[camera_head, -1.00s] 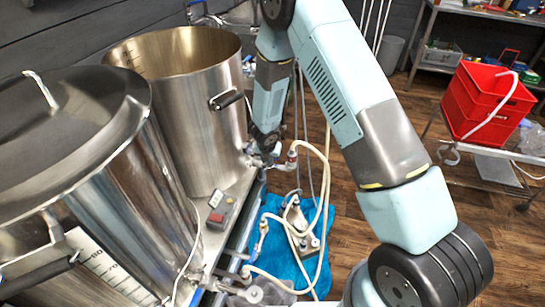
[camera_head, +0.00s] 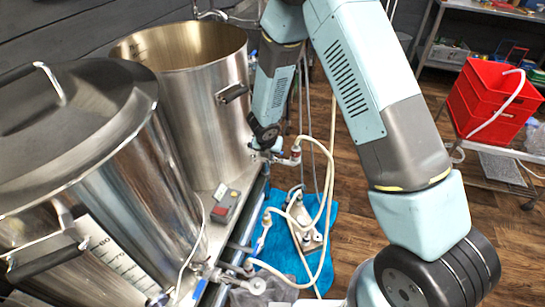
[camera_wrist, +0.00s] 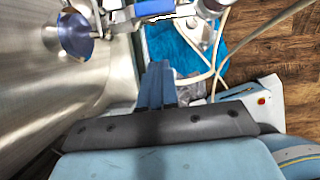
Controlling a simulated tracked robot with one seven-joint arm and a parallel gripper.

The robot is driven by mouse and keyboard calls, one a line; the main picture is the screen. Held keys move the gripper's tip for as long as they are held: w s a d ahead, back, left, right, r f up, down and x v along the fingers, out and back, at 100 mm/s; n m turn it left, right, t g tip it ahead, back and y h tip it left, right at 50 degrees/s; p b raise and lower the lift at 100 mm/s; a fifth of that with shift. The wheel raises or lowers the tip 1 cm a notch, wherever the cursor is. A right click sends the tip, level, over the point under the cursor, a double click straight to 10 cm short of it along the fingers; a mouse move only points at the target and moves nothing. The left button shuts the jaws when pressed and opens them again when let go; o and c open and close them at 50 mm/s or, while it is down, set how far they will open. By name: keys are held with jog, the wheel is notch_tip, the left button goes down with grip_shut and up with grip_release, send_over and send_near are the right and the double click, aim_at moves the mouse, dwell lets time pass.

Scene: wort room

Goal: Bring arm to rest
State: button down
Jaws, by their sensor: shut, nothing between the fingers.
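My arm reaches forward and down, bent, across the head view. My gripper (camera_wrist: 158,72) shows in the wrist view with its narrow blue fingers shut together and nothing between them. In the head view the end of my arm is beside the lower side of the open steel kettle (camera_head: 197,110), near its outlet valve (camera_head: 285,157). The fingertips are hard to make out there. In the wrist view, the kettle's wall (camera_wrist: 50,100) is left of the fingers, and a blue-handled fitting (camera_wrist: 155,8) is beyond them. I cannot tell whether they touch anything.
A lidded kettle (camera_head: 120,170) stands at the left. A switch box (camera_head: 224,205) sits on the stand between the kettles. Pale hoses (camera_head: 330,200) loop over a pump (camera_head: 303,225) on a blue mat (camera_head: 285,258). Red crates (camera_head: 495,105) rest on a cart; wooden floor lies open between.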

jog(key=shift+v, duration=2.45)
